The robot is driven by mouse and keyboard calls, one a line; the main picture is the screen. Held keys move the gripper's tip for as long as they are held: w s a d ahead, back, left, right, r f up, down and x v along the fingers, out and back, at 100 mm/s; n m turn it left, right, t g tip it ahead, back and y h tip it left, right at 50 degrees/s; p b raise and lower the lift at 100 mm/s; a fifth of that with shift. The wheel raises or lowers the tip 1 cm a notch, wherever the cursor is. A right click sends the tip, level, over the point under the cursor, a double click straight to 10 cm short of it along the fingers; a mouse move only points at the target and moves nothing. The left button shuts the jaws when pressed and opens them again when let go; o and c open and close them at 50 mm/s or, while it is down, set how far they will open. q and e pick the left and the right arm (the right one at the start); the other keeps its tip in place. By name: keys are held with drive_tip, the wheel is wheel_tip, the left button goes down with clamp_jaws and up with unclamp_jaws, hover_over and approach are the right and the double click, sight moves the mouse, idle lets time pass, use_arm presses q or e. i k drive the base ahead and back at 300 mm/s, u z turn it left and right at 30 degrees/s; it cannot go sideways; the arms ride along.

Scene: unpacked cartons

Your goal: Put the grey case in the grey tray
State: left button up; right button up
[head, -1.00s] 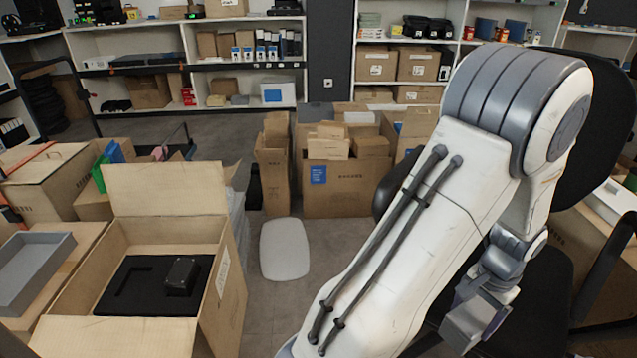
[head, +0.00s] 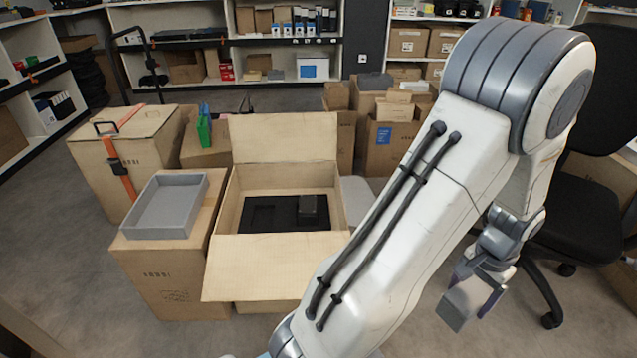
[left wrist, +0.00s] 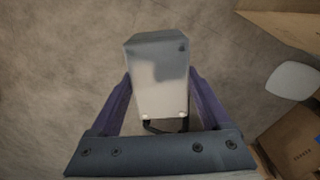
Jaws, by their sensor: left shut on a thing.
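The grey case (left wrist: 160,80) sits between the purple fingers of my left gripper (left wrist: 160,92) in the left wrist view, which is shut on it. In the head view the left gripper (head: 482,288) hangs at the right with the case (head: 462,302) in it, held over the floor. The grey tray (head: 142,232) is shallow and looks empty. It lies on a closed carton at the left, well apart from the gripper. My right gripper is not in view.
An open carton (head: 275,262) with black foam and a dark block (head: 313,208) stands right of the tray. A strapped carton (head: 125,150) stands behind the tray. An office chair (head: 580,215) is at the right. Floor shows in front.

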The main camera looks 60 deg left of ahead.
sight(173, 209)
drive_tip(key=u, duration=1.1)
